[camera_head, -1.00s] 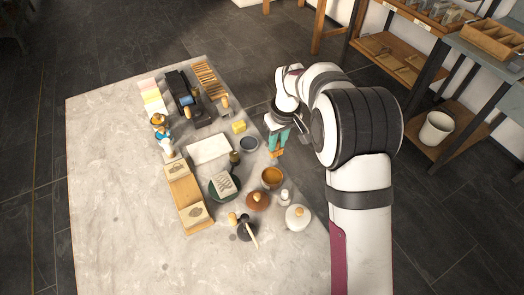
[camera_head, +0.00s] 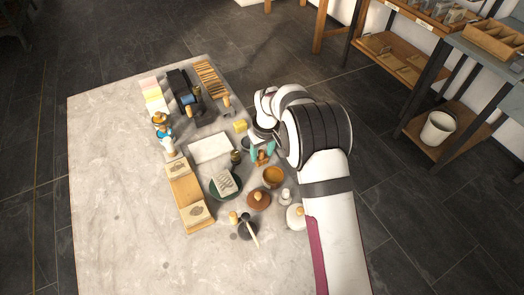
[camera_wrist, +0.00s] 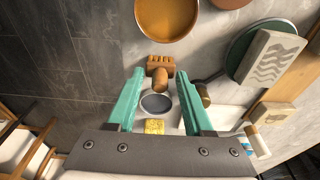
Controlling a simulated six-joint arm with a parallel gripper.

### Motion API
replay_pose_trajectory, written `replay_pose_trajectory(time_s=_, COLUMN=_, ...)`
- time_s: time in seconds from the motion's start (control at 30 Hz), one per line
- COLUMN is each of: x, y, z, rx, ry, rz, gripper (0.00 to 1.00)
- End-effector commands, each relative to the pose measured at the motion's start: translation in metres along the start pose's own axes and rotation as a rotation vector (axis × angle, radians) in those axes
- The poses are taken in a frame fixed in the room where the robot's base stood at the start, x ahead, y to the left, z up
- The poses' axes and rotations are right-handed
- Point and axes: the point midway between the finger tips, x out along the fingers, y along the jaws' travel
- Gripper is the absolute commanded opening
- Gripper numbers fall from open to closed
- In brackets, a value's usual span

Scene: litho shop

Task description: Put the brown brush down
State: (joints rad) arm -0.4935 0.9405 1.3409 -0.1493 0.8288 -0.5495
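The brown brush (camera_wrist: 160,66) has a wooden block with notched bristle tufts and a rounded handle. In the wrist view it is just beyond and between the teal fingertips, with a gap on each side. In the head view the brush (camera_head: 262,159) is by the table's right edge, above the orange-brown bowl. It seems to be at the tabletop, though its contact is hard to see. My gripper (camera_wrist: 160,76) is open around the brush; in the head view its fingers (camera_head: 262,151) are spread on either side of it.
The orange-brown bowl (camera_wrist: 165,18) is close to the brush. A grey bowl (camera_wrist: 157,104) and yellow block (camera_wrist: 154,127) are on its other side. A green round plate (camera_head: 236,191) with a carved block lies left. The table (camera_head: 120,200) is clear at left.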

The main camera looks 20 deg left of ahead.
Motion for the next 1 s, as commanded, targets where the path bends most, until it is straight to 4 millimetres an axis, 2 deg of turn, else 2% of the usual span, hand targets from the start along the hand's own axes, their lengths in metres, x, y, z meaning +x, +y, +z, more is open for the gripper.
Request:
replay_pose_trajectory(time_s=0.3, x=-0.005, y=0.0, z=-0.001, rx=0.0, ry=0.002, rz=0.001, gripper=0.53)
replay_pose_trajectory(time_s=0.37, x=-0.015, y=0.001, z=-0.002, rx=0.0, ry=0.004, rz=0.002, gripper=0.53)
replay_pose_trajectory(time_s=0.6, x=-0.083, y=0.0, z=-0.002, rx=0.001, ry=0.005, rz=0.001, gripper=0.53)
replay_pose_trajectory(time_s=0.7, x=-0.105, y=0.0, z=-0.001, rx=-0.001, ry=0.003, rz=0.001, gripper=0.53)
replay_pose_trajectory(time_s=0.8, x=-0.118, y=0.0, z=-0.001, rx=0.0, ry=0.002, rz=0.001, gripper=0.53)
replay_pose_trajectory(time_s=1.0, x=-0.128, y=0.002, z=0.003, rx=0.012, ry=0.0, rz=0.0, gripper=0.53)
